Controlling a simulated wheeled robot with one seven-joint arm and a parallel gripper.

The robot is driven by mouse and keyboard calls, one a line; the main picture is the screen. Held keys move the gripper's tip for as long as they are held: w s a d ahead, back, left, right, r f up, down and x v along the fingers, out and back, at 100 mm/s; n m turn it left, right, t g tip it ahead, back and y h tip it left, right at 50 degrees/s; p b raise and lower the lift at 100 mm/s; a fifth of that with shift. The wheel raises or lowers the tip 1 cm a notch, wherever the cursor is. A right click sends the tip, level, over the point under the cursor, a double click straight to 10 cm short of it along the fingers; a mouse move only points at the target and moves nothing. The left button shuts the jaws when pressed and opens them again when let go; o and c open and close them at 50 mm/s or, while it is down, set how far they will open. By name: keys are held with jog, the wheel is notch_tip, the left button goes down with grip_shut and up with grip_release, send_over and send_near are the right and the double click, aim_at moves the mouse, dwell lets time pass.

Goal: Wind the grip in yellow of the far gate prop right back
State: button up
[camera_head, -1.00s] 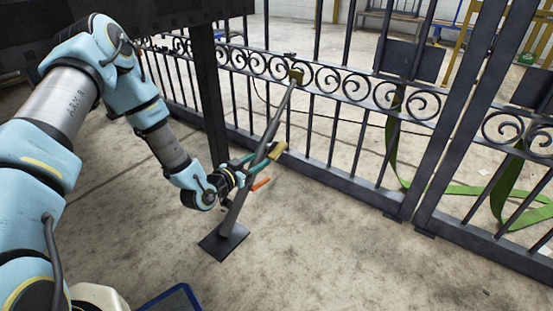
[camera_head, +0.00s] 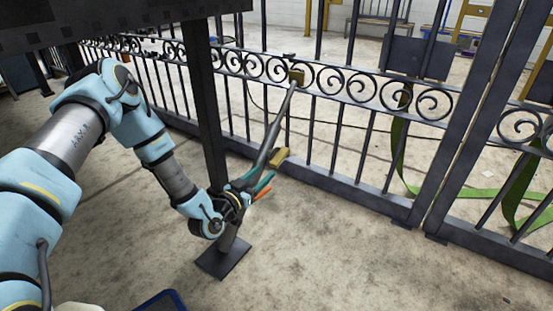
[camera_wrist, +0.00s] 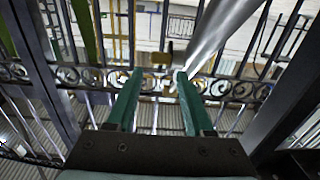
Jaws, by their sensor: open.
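The gate prop (camera_head: 264,148) is a dark grey slanted tube, running from a flat foot plate (camera_head: 222,258) on the floor up to a brass-coloured bracket (camera_head: 296,76) on the gate. Its yellow grip (camera_head: 280,156) sticks out to the right at mid-length. My gripper (camera_head: 265,180) is open beside the tube, with its teal fingertips just below the yellow grip and apart from it. In the wrist view, the open fingers (camera_wrist: 156,76) have the grey tube (camera_wrist: 212,40) beyond them on the right. A small brownish-yellow piece shows between the tips; I cannot tell whether it is the grip.
The iron gate (camera_head: 345,83) with scrollwork stands behind the prop. A dark post (camera_head: 205,110) rises close to my forearm. An orange piece (camera_head: 263,194) sits just below my fingers. Green strap (camera_head: 480,191) lies to the right.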

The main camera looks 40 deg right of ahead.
aim_at(280, 158)
jog(key=b+x, duration=0.3)
jog(key=x, duration=0.7)
jog(key=shift+d+b, duration=0.15)
jog(key=shift+b, duration=0.25)
grip_shut()
